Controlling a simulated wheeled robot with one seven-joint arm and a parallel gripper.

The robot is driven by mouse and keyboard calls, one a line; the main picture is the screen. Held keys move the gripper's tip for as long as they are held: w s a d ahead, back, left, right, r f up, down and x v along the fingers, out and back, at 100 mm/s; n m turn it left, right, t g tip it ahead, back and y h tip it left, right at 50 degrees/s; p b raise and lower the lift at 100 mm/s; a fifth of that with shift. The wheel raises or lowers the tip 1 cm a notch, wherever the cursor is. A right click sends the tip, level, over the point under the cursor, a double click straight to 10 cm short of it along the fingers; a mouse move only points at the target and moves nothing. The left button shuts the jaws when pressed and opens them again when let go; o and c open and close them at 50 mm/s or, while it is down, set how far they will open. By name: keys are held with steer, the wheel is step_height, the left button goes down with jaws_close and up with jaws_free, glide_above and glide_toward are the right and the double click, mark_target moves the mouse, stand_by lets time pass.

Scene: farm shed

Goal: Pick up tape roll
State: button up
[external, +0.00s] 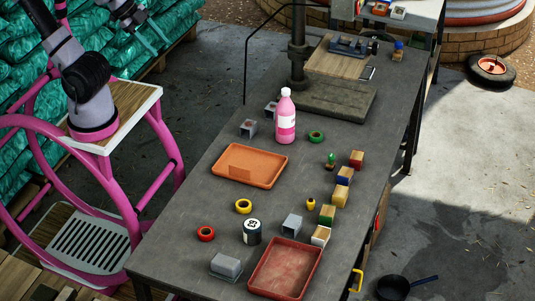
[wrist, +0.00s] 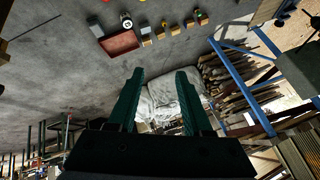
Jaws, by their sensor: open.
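Three ring-shaped rolls that look like tape lie flat on the grey workbench (external: 200,205): a red one (external: 206,227), a yellow one (external: 244,200) and a green one (external: 316,132). The red and yellow rolls are near the orange tray; the green one is beside the pink bottle. My gripper (external: 153,37) is at the top left, above and away from the bench. In the wrist view its two teal fingers (wrist: 160,76) are spread apart with nothing between them. I cannot clearly pick out a roll in the wrist view.
An orange tray (external: 231,155), a pink bottle (external: 286,126), a black-and-white can (external: 252,232) and a red tray (external: 264,283) stand on the bench. Several small blocks line its right side. A drill-press-like stand (external: 298,60) rises at the back. The red tray also shows in the wrist view (wrist: 120,43).

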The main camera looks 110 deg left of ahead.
steer(key=o, duration=0.8)
steer(key=shift+c, duration=0.2)
